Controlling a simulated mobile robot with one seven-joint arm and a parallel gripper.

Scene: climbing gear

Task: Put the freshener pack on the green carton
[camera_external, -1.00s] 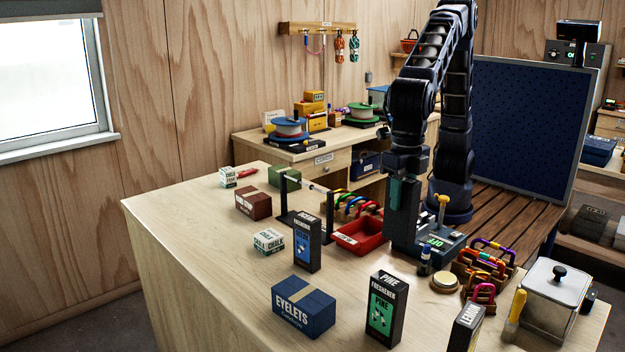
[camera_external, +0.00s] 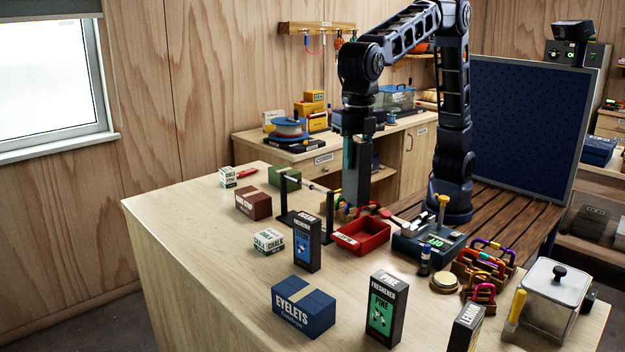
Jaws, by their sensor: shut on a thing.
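My gripper (camera_external: 350,158) is above the far side of the bench, behind the small rack. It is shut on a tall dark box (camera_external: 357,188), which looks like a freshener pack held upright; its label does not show. The green carton (camera_external: 285,175) lies at the back left of the bench, left of my gripper and apart from the held pack. Other freshener packs stand upright at the front: Ocean (camera_external: 307,245), Pine (camera_external: 385,308) and Lemon (camera_external: 466,328).
The rack (camera_external: 305,215) with its horizontal bar stands between the green carton and the red tray (camera_external: 361,237). A maroon carton (camera_external: 253,204), chalk boxes (camera_external: 269,242) and a blue eyelets carton (camera_external: 303,307) are on the left. The left front of the bench is bare.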

